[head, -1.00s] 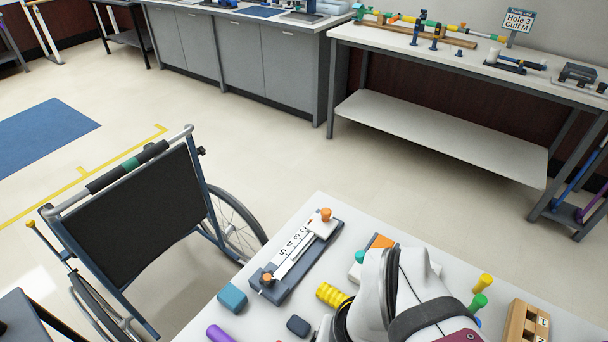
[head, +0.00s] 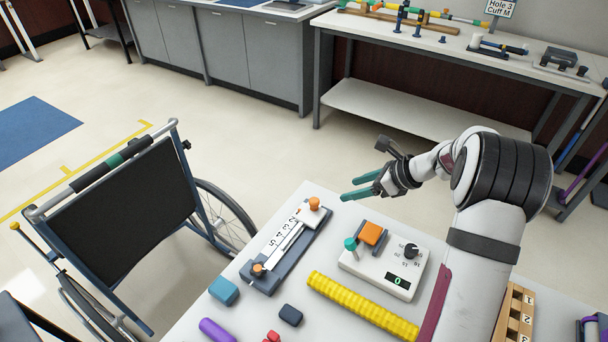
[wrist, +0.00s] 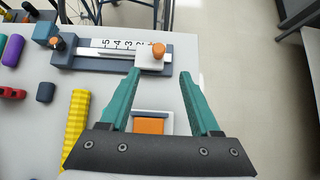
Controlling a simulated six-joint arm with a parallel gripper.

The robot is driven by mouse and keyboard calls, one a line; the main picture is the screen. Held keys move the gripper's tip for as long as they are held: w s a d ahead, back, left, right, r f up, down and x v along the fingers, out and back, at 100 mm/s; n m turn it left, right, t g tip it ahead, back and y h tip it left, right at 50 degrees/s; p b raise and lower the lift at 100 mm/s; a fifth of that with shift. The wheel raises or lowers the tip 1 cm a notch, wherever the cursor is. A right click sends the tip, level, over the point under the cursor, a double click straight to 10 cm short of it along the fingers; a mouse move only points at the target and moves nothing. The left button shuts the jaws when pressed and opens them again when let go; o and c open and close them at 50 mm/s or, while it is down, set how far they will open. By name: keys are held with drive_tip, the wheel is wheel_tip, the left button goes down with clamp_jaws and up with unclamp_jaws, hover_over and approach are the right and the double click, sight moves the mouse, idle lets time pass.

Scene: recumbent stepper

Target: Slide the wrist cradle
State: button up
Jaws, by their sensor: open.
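A numbered slide rail (head: 286,246) on a dark blue base lies near the left edge of the white table. A white sliding block with an orange knob (head: 314,204) sits at its far end, beside the 2; no label confirms it as the wrist cradle. A second orange knob (head: 258,269) is at the near end. My gripper (head: 349,189) is open and empty, its teal fingers to the right of the block in the head view.
A white control box (head: 383,262) with an orange button, teal knob and dial stands right of the rail. A yellow ribbed bar (head: 362,306), a blue block (head: 224,291) and a dark block (head: 290,315) lie nearby. A wheelchair (head: 125,205) stands left. A bench (head: 410,105) stands behind.

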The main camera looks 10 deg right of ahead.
sight(315, 200)
drive_tip(key=x, duration=1.5)
drive_tip(key=shift+w+a+f, duration=0.1)
drive_tip(key=shift+a+f, duration=0.05)
drive_tip(key=shift+a, duration=0.05)
clamp_jaws()
idle(0.6)
